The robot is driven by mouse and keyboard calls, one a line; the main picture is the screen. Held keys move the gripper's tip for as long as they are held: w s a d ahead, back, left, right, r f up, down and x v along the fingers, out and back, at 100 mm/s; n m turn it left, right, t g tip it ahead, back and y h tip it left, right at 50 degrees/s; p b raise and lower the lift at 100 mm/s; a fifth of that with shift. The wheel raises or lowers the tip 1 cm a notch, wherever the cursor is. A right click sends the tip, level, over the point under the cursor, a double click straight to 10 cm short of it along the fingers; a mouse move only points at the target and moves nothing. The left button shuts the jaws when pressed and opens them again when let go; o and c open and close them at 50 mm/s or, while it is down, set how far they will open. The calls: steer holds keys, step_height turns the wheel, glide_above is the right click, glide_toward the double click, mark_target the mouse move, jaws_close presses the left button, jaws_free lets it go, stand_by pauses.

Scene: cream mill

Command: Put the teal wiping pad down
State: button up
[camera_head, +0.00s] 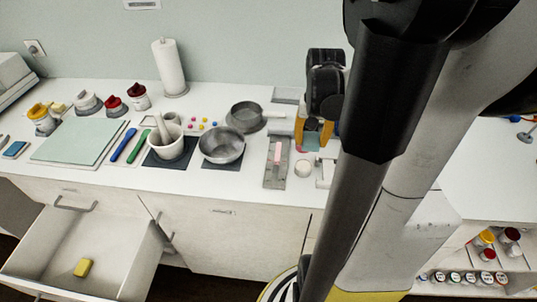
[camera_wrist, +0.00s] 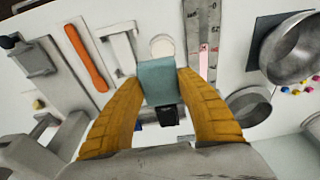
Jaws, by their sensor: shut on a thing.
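The teal wiping pad (camera_wrist: 158,80) is between the yellow fingers of my gripper (camera_wrist: 157,88) in the wrist view, and the fingers are shut on it. In the head view the pad (camera_head: 312,143) shows only as a small teal patch between the fingers of my gripper (camera_head: 313,134), over the right part of the counter. A small white round thing (camera_head: 303,168) is just in front of it, and it also shows beyond the pad in the wrist view (camera_wrist: 161,44). I cannot tell whether the pad touches the counter.
A grey strip with a pink piece (camera_head: 275,174) lies left of the gripper. A steel bowl (camera_head: 221,147), a pan (camera_head: 245,115) and a mortar (camera_head: 168,145) stand farther left. An orange bar (camera_wrist: 86,57) lies nearby. An open drawer (camera_head: 80,250) juts out at front left.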

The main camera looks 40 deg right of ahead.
steer(key=b, duration=0.3)
glide_above(277, 160)
steer(key=f, duration=0.6)
steer(key=shift+s+a, duration=0.15)
steer(key=shift+s, duration=0.05)
steer(key=shift+f+b, duration=1)
steer(key=shift+f, duration=0.9)
steer(key=shift+f, duration=0.15)
steer(key=o, duration=1.3)
